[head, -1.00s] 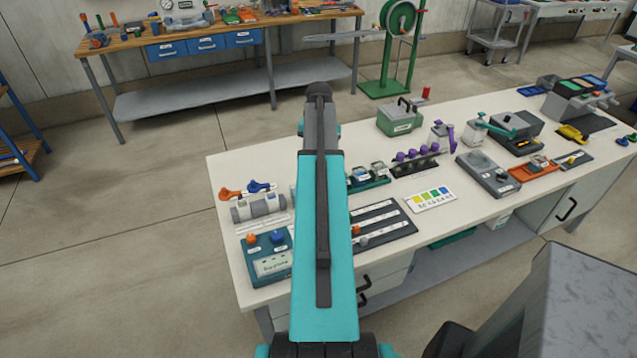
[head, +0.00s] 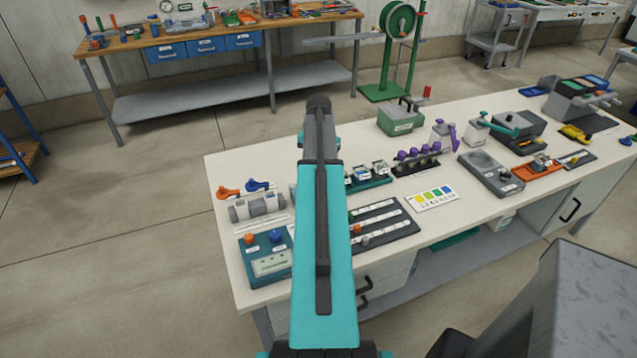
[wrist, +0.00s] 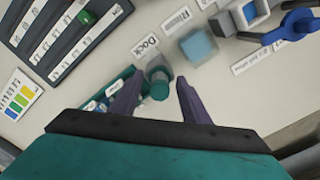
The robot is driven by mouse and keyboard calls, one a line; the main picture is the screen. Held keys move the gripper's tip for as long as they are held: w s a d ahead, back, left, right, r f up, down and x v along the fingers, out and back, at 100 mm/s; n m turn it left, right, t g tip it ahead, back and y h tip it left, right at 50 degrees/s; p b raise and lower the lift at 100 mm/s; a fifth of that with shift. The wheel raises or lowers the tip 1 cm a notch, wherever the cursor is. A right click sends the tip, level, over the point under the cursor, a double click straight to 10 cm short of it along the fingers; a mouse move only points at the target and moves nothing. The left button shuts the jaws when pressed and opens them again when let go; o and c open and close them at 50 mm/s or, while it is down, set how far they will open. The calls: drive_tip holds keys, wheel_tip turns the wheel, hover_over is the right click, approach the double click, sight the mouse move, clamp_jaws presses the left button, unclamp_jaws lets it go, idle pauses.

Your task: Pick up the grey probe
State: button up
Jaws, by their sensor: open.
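In the wrist view my gripper (wrist: 158,92) is open, with its two dark purple fingers pointing down toward the table. A small upright piece with a grey body and a teal round end (wrist: 159,82) shows between the fingers, beside the "Dock" label (wrist: 145,46). It looks like the grey probe in its dock, but I cannot be sure. Gaps show on both sides of it, so neither finger appears to touch it. In the head view my teal arm hides my gripper and this spot.
A pale blue block (wrist: 198,46) stands by the "Rinse" label. A dark board with white strips (head: 385,222) and a colour card (head: 432,198) lie nearby. A teal box with knobs (head: 266,258) and a grey cylindrical unit (head: 258,207) stand left of my arm.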

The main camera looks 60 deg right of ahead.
idle(0.5)
clamp_jaws()
drive_tip(key=shift+r, duration=0.15)
drive_tip(key=shift+r+b, duration=1.25)
drive_tip(key=shift+r, duration=3.6)
drive_tip(key=shift+w, duration=0.1)
